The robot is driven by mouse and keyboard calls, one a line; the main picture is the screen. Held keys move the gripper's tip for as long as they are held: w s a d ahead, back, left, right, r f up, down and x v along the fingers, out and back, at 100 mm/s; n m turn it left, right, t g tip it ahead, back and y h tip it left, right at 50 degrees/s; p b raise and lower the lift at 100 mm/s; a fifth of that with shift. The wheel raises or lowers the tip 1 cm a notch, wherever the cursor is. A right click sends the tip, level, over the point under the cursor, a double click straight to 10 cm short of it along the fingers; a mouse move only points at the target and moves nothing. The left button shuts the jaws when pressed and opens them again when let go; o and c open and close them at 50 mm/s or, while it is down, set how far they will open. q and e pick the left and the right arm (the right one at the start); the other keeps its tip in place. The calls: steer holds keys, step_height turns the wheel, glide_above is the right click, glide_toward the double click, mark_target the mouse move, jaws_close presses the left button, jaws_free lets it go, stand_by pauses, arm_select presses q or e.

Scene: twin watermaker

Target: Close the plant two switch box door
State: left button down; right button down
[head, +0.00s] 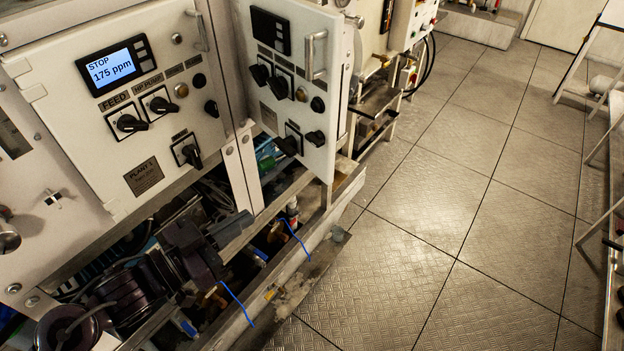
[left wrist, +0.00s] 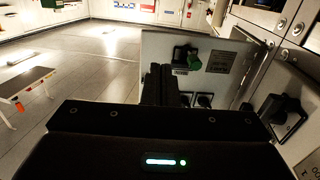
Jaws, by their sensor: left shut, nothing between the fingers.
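The plant two switch box door (head: 288,75) is a white panel right of the plant one panel in the head view. It stands swung outward, with a dark display, black knobs and a metal handle (head: 314,54). In the left wrist view the door (left wrist: 165,45) stands ahead, with a grey label plate and several knobs. My left gripper (head: 238,226) is shut and empty, low in front of the cabinet and below the door in the head view. In the wrist view its fingers (left wrist: 165,85) overlap the door; I cannot tell whether they touch it. My right gripper is not in view.
The plant one panel (head: 110,95), with a lit display reading STOP 175 ppm, is at the left. Pipes and blue cables lie below, beside a metal frame rail (head: 285,265). The tiled metal floor (head: 450,190) to the right is clear. A bench (left wrist: 25,83) stands left in the wrist view.

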mark_target(325, 173)
arm_select(q)
steer(key=shift+m+g+h, duration=0.4)
steer(key=shift+m+h, duration=0.1)
steer(key=p+x, duration=0.1)
steer(key=x, duration=0.3)
steer(key=s+r+p+x, duration=0.1)
steer(key=p+x, duration=0.1)
steer(key=x, duration=0.3)
steer(key=d+r+p+x, duration=0.1)
steer(key=p+x, duration=0.1)
steer(key=x, duration=0.2)
steer(key=shift+d+r, duration=0.25)
steer(key=shift+w+d+f, duration=0.15)
steer(key=shift+d, duration=0.2)
steer(key=shift+w+d, duration=0.1)
